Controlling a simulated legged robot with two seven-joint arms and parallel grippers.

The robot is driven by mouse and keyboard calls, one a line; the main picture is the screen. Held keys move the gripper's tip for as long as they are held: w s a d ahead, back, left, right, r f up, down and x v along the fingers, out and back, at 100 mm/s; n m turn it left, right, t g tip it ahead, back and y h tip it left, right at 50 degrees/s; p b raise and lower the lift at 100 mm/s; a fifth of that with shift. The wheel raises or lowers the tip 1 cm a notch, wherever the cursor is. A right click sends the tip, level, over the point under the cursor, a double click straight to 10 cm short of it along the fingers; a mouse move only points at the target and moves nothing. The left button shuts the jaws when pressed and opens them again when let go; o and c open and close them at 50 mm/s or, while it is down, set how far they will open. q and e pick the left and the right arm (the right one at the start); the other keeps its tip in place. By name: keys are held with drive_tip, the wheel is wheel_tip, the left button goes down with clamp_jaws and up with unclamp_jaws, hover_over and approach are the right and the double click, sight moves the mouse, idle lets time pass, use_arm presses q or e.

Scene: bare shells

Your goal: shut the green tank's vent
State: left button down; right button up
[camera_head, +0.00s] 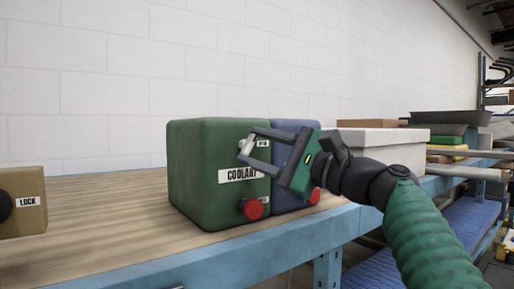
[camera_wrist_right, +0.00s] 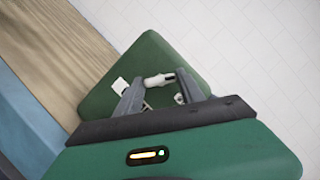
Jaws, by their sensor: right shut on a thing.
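The green tank (camera_head: 200,180) stands on the wooden bench top, with a COOLANT label (camera_head: 240,175) and a red knob (camera_head: 251,209) low on its front. My right gripper (camera_head: 249,152) reaches in from the right at the tank's upper front. It is shut on a small pale vent handle (camera_head: 245,146). In the right wrist view the handle (camera_wrist_right: 158,80) sits between the two fingertips (camera_wrist_right: 155,88), against the green tank (camera_wrist_right: 150,55). Whether the vent is open or shut, I cannot tell. My left gripper is not in view.
A blue tank (camera_head: 290,127) with its own red knob (camera_head: 314,196) stands right beside the green one. A tan box labelled LOCK (camera_head: 28,190) is at the left. A grey bin (camera_head: 375,140) is behind my right arm. The bench (camera_head: 110,215) is clear at front left.

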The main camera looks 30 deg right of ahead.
drive_tip(key=n+g+p, duration=0.2)
drive_tip(key=n, duration=0.2)
drive_tip(key=shift+w+n, duration=0.1)
drive_tip(key=shift+n, duration=0.2)
drive_tip(key=shift+n+g+p, duration=0.4)
drive_tip(key=shift+n+p, duration=0.2)
drive_tip(key=shift+n, duration=0.4)
drive_tip(key=shift+f, duration=0.15)
drive_tip(key=o, duration=1.4)
drive_tip(key=shift+r, duration=0.2)
drive_tip(key=shift+c, duration=0.2)
